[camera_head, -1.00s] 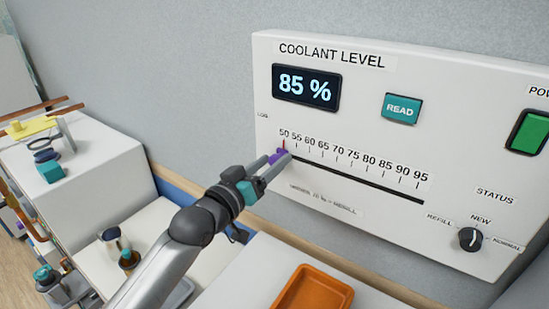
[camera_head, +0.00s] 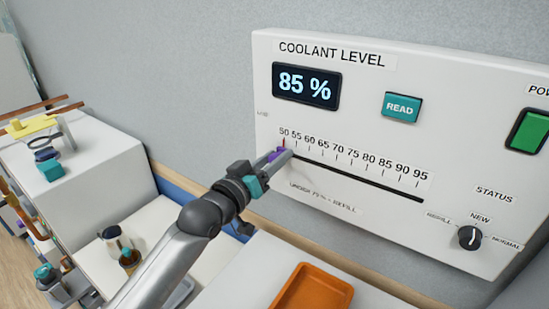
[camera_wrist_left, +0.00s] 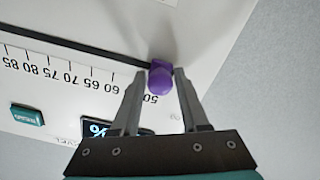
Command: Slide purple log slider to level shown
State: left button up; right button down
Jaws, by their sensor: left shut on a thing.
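The purple slider knob (camera_head: 276,156) sits at the left end of the black slot (camera_head: 360,182), by the 50 mark of a scale running from 50 to 95. The display (camera_head: 305,87) above reads 85 %. My left gripper (camera_head: 281,154) reaches in from the left and is shut on the knob. In the left wrist view, the purple knob (camera_wrist_left: 161,78) lies between the two fingertips, next to the slot's end. My fingers partly hide the knob in the head view. My right gripper is not in view.
The white panel (camera_head: 400,55) also carries a teal READ button (camera_head: 401,107), a green switch (camera_head: 529,132) and a status dial (camera_head: 470,237). An orange tray (camera_head: 313,290) lies below. A white box (camera_head: 105,165) with lab items stands left. The panel face along the slot is clear.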

pick_arm(q)
grip_shut()
jog(key=shift+f, duration=0.1)
dwell(0.8)
